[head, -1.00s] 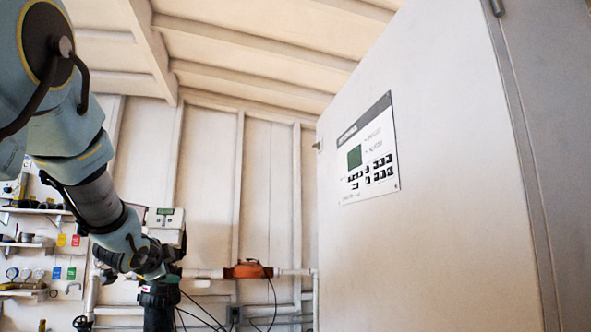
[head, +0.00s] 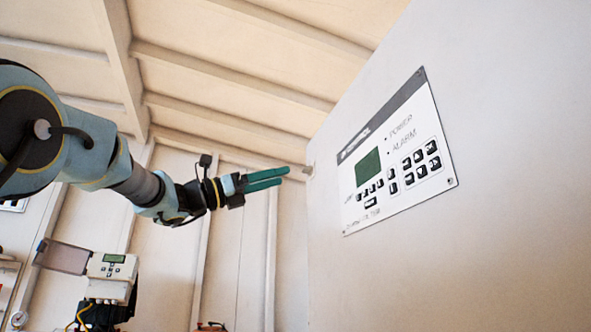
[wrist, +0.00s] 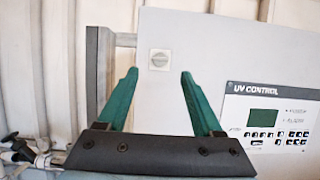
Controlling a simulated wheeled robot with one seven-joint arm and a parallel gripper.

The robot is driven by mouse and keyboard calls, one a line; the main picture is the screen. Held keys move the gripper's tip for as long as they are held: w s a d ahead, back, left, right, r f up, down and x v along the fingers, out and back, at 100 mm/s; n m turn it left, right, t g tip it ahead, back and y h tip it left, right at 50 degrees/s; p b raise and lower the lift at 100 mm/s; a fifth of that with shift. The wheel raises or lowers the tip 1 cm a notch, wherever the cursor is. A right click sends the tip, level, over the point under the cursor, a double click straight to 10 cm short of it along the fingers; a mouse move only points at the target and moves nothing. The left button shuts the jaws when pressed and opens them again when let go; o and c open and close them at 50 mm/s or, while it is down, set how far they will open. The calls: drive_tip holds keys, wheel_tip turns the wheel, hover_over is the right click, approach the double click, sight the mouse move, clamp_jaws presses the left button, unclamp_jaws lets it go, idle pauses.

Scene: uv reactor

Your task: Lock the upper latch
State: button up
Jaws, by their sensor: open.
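The upper latch (wrist: 160,60) is a small pale square plate with a round knob on the cabinet door, near the door's left edge. In the wrist view it appears between my two green fingertips. In the head view the latch (head: 310,172) is a small shape at the cabinet's left edge, just right of the fingertips. My gripper (head: 287,176) is open and empty, pointing right toward the latch, and looks apart from it. The gripper also shows in the wrist view (wrist: 160,77). The knob's exact turn is too small to tell.
The white cabinet (head: 480,240) fills the right side, with a UV control panel (head: 398,157) right of the latch. The wall behind my gripper is bare and ribbed.

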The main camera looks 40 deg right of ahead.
sight(303, 171)
drive_tip(key=shift+p+x, duration=1)
drive_tip(key=shift+x, duration=2.05)
clamp_jaws()
